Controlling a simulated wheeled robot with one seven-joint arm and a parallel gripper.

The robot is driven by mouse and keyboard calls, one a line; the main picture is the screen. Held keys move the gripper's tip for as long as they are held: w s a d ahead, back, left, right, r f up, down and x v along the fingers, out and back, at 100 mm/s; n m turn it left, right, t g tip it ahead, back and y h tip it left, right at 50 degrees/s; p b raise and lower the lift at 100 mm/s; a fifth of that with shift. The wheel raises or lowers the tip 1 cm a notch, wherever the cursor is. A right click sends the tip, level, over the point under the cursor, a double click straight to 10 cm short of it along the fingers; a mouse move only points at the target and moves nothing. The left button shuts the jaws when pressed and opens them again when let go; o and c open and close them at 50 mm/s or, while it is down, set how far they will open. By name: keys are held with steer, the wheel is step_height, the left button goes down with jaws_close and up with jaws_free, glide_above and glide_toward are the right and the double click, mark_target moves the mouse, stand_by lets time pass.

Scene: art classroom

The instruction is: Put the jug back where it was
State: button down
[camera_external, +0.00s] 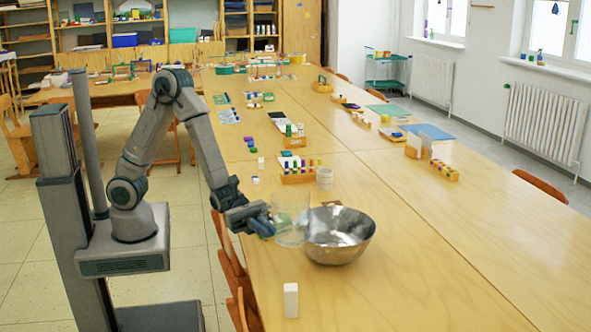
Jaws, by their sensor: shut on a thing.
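A clear, see-through jug (290,222) is at the near left part of the long wooden table. My gripper (268,222) reaches in from the left and is shut on the jug's left side. The jug looks upright, just left of a shiny metal bowl (345,238) and partly in front of its left rim. I cannot tell whether the jug touches the bowl, or whether its base is on the table. The fingertips are small and partly mixed with the clear jug in this view.
A white block (290,300) stands upright on the near table. Chairs (233,270) line the left edge. The table (440,270) right of the bowl is clear.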

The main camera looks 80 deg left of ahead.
mark_target(265, 209)
steer(key=shift+r, duration=2.35)
steer(key=shift+a+r, duration=0.1)
steer(key=shift+r, duration=0.2)
steer(key=w+a+n+t+y, duration=0.2)
steer(key=w+a+t, duration=0.1)
steer(key=a, duration=1.4)
steer(key=w+a+n+t+y, duration=0.1)
steer(key=w+a+n+t, duration=0.1)
steer(key=a, duration=1.4)
steer(key=shift+w+a+f+b, duration=0.2)
steer(key=shift+w+a+f, duration=0.7)
steer(key=shift+a+f, duration=1.4)
steer(key=shift+w+a+f+b, duration=0.15)
steer(key=shift+w+a+f, duration=0.9)
steer(key=shift+f, duration=2.3)
steer(key=shift+w+a+f+b, duration=0.2)
steer(key=shift+w+a+f, duration=0.5)
steer(key=shift+a+f, duration=1.7)
steer(key=shift+d+f, duration=0.45)
